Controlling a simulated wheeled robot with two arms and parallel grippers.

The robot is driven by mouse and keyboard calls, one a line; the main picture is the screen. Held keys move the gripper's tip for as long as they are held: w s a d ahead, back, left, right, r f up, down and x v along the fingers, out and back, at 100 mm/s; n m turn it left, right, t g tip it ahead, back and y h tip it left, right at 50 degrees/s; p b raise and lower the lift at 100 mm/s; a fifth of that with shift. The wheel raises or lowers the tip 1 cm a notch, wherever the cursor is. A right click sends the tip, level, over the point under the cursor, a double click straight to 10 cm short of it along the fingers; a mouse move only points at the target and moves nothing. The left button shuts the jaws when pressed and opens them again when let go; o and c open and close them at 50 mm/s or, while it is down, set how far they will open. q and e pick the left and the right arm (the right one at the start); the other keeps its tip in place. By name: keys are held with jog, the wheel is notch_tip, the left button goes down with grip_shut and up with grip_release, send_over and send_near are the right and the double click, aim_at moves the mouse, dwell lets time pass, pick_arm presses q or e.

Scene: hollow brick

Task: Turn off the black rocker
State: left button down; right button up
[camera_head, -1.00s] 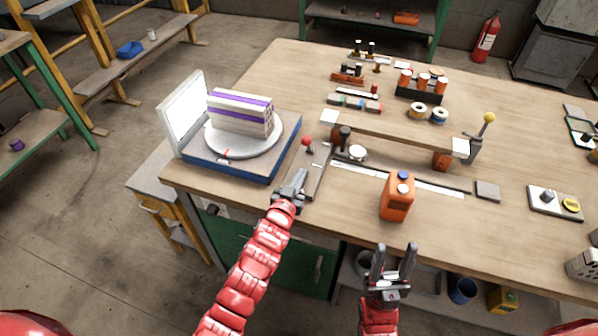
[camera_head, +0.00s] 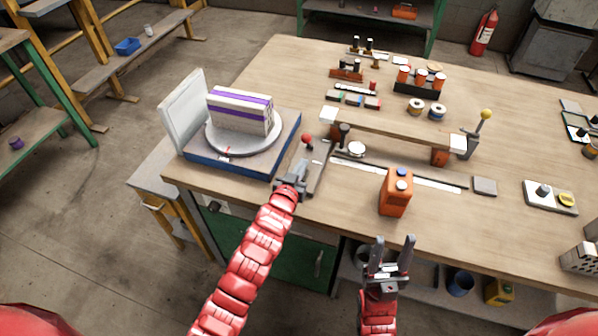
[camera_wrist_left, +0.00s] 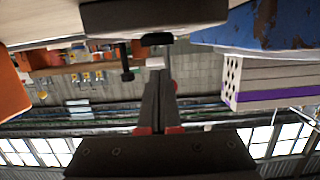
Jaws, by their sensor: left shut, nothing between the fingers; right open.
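My left gripper (camera_head: 301,170) is shut and empty at the front edge of the bench, over a grey strip-like unit (camera_head: 318,172) right of the turntable. In the left wrist view, its closed fingers (camera_wrist_left: 160,66) point at a small black part (camera_wrist_left: 157,39), likely the black rocker, on the edge of a dark housing (camera_wrist_left: 155,15). I cannot tell whether they touch. In the head view the gripper hides the rocker. My right gripper (camera_head: 393,250) is open and empty before the bench edge.
A white block with purple stripes (camera_head: 240,112) stands on the round turntable (camera_head: 243,138) to the left. A red-knobbed lever (camera_head: 307,139) is close beyond my left gripper. An orange canister (camera_head: 396,195) stands to the right.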

pick_arm(q)
jog(key=s+a+r+b, duration=0.2)
jog(key=s+a+r, duration=0.1)
jog(key=s, duration=0.6)
jog(key=shift+r, duration=0.75)
jog(key=shift+w, duration=0.1)
